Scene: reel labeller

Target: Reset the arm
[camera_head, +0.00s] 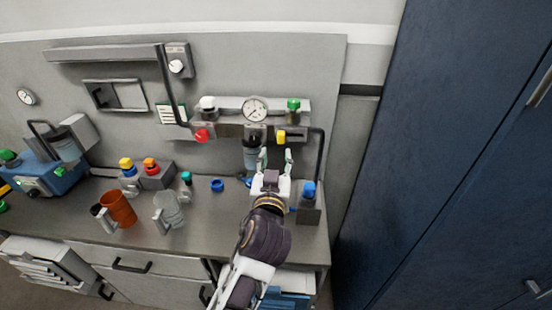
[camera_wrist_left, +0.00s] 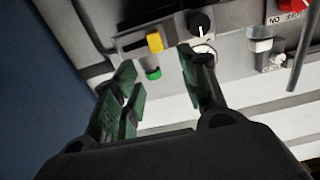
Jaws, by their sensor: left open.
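My left gripper (camera_head: 275,160) is open and empty, raised in front of the wall unit with the round gauge (camera_head: 255,109). Its two fingers point up toward the unit, one on each side of a gap. In the left wrist view, the two dark green fingers (camera_wrist_left: 162,98) stand apart with nothing between them. The yellow knob (camera_wrist_left: 155,42) and the green knob (camera_wrist_left: 152,73) show beyond the fingers. In the head view, the yellow knob (camera_head: 281,136) is just above the gripper. My right gripper is in neither view.
The grey worktop (camera_head: 215,225) holds an orange jug (camera_head: 119,209), a clear jug (camera_head: 170,208), a blue ring (camera_head: 217,185) and a blue-capped item (camera_head: 309,196). A blue machine (camera_head: 50,178) stands at the left. A tall blue cabinet (camera_head: 440,150) fills the right side.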

